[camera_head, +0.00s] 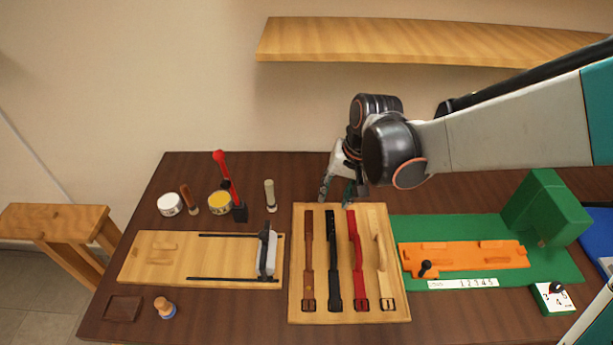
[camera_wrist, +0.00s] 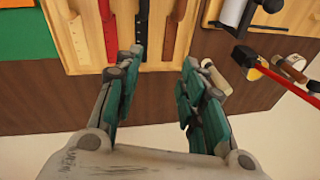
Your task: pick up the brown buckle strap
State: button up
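The brown buckle strap (camera_head: 308,252) lies flat at the left of a row of straps on a light wooden board (camera_head: 320,316), its buckle at the near end. A black strap (camera_head: 333,255) lies beside it. In the wrist view the brown strap (camera_wrist: 179,10) shows at the top, cut off by the frame edge. My gripper (camera_head: 336,197) is open and empty above the far edge of the board, beyond the straps' far ends. Its spread fingers (camera_wrist: 162,60) in the wrist view have nothing between them; the brown strap is apart from them.
A red strap (camera_head: 357,260) and a tan strap (camera_head: 383,270) share the board. A wooden clamp board (camera_head: 200,270) stands left, with tins and a red-handled tool (camera_head: 229,185) behind. A green mat (camera_head: 470,225) with an orange plate (camera_head: 460,257) is right. A shelf (camera_head: 420,42) hangs above.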

jog(key=n+g, duration=0.2)
send_over(309, 243)
jog(key=d, duration=0.2)
notch_tip(309, 243, down, 3)
jog(key=f+b, duration=0.3)
jog(key=f, duration=0.1)
jog(key=a+f+b, duration=0.1)
jog(key=f+b, duration=0.2)
jog(key=f, duration=0.2)
jog(key=a+f+b, duration=0.1)
jog(key=f+b, duration=0.2)
jog(key=f, duration=0.1)
jog(key=shift+w+a+f, duration=0.1)
jog(key=shift+f, duration=0.05)
jog(key=shift+c, duration=0.4)
grip_shut()
